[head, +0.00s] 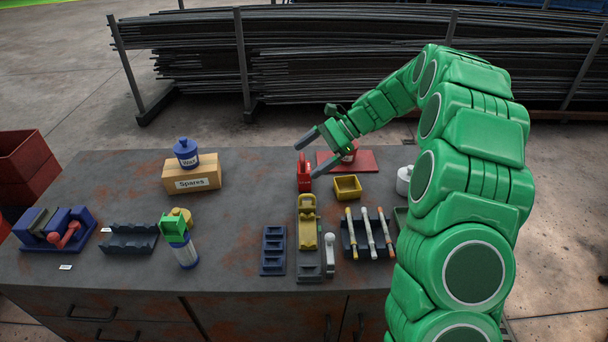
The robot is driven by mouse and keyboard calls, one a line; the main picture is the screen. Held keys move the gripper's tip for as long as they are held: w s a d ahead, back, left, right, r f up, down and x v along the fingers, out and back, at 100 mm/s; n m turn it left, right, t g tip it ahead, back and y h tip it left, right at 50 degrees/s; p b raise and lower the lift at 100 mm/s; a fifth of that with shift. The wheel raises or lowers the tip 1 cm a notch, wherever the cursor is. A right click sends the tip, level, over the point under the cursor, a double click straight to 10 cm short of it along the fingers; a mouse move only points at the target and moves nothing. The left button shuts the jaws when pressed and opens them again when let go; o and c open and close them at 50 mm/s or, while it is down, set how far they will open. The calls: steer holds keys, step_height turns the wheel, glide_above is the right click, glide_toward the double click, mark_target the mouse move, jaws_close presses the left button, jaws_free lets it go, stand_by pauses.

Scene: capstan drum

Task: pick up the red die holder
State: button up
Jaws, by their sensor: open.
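Two small red items could be the red die holder, and I cannot tell which is. One is an upright red piece (304,174) standing on the bench, left of a flat red plate (368,161). The other is a rounded red piece (350,154) on that plate, partly hidden behind my gripper. My gripper (311,153) is open and empty, with its fingers pointing left and down. Its fingertips appear just above the upright red piece in the picture. Their height above the bench is hard to judge.
A yellow tray (347,188) and a yellow tool (307,228) stand in front. A rack (355,243) holds three rods. A Spares box (192,174) with a blue jar (186,152) stands left. The bench (245,205) is clear between. My arm hides part of the right side.

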mark_target(304, 169)
steer(key=w+d+f+m+y, duration=0.1)
steer(key=w+f, duration=0.3)
steer(key=w+d+f+m+t+y, duration=0.1)
steer(key=w+d+f+m, duration=0.1)
steer(key=w+f, duration=0.2)
steer(key=w+d+f+m+t, duration=0.1)
steer(key=w+d+f+m, duration=0.1)
steer(key=w+f, duration=0.2)
steer(key=shift+w+d+y, duration=0.15)
steer(key=shift+w+y, duration=0.25)
steer(key=shift+w, duration=0.15)
steer(key=shift+s+x, duration=0.1)
steer(key=shift+x, duration=1.85)
steer(key=shift+s+x, duration=0.15)
steer(key=shift+x, duration=1.75)
jaws_close()
steer(key=shift+r, duration=0.1)
